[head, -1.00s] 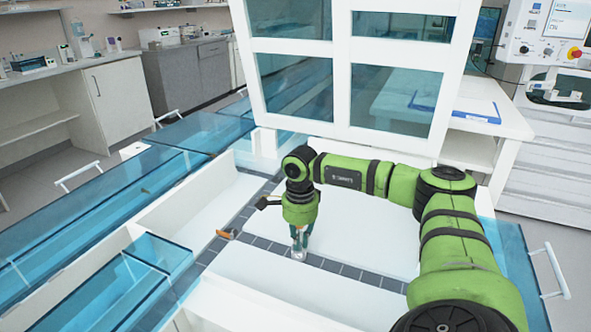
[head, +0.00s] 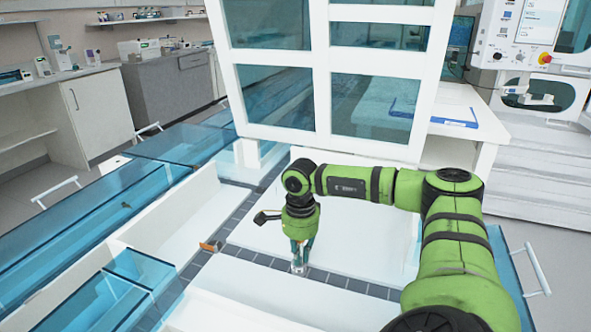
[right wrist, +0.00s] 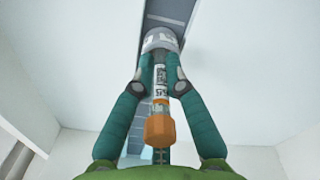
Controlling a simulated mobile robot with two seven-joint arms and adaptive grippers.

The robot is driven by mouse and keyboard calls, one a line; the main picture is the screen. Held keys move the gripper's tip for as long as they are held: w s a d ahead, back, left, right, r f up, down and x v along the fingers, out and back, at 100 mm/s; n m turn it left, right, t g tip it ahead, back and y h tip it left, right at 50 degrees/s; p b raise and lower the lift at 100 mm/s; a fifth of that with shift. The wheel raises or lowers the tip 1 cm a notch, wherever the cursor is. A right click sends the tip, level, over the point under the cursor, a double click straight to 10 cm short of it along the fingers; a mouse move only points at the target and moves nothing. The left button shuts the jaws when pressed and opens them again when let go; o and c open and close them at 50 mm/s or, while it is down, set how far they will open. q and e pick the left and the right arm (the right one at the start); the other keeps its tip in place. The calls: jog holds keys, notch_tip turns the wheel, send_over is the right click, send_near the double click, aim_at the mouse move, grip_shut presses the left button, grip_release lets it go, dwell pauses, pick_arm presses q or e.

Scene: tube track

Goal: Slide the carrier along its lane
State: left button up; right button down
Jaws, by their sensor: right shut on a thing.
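The carrier (right wrist: 161,40) is a grey round puck on the dark tiled lane, holding an upright labelled tube (right wrist: 160,85) with an orange cap (right wrist: 160,130). My right gripper (head: 299,262) points down from above and is shut; in the right wrist view its two green fingers (right wrist: 160,75) close on the tube just above the puck. In the head view the carrier (head: 298,268) shows only as a small pale piece beneath the fingertips. The lane (head: 345,281) runs between white panels. My left gripper is not in view.
A small orange-brown piece (head: 210,246) sits at the lane to the left, near the crossing with another tiled lane (head: 243,212). White panels (head: 250,290) border the lane. Blue transparent covers (head: 75,235) lie at left. A white window frame (head: 322,80) stands behind.

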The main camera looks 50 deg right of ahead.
jog(key=shift+s+d, duration=0.25)
jog(key=shift+s, duration=0.45)
jog(key=shift+s+d+b, duration=0.25)
jog(key=shift+s, duration=0.5)
jog(key=shift+s+d+b, duration=0.2)
jog(key=shift+s, duration=0.5)
jog(key=shift+s+d, duration=0.15)
jog(key=shift+s, duration=0.55)
jog(key=c, duration=1.2)
grip_release()
